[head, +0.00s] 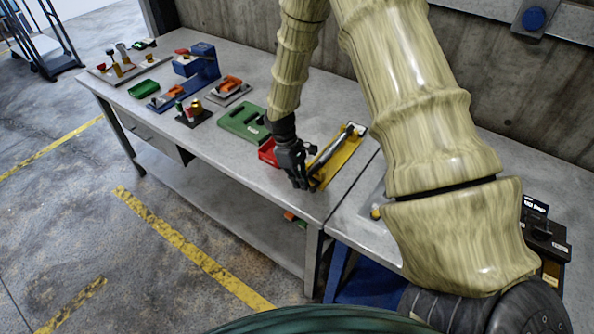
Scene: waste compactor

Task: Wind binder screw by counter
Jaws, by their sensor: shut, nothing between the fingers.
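My gripper (300,180) is shut and empty. It hangs from my arm at the front right of the grey workbench, at the left end of a yellow device (345,158) that has a grey bar lying along it. In this view the gripper overlaps the device's near end, and I cannot tell whether they touch. The yellow device may be the binder, but its screw and counter are too small or hidden to make out. A red tray (268,152) is just left of the gripper, partly hidden behind it.
Left along the workbench (222,150) are a green block (242,122), a small black stand (193,114), a blue device (200,62) and a green tray (143,89). A concrete wall stands behind. Black boxes (545,235) are at the right. Floor in front is clear.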

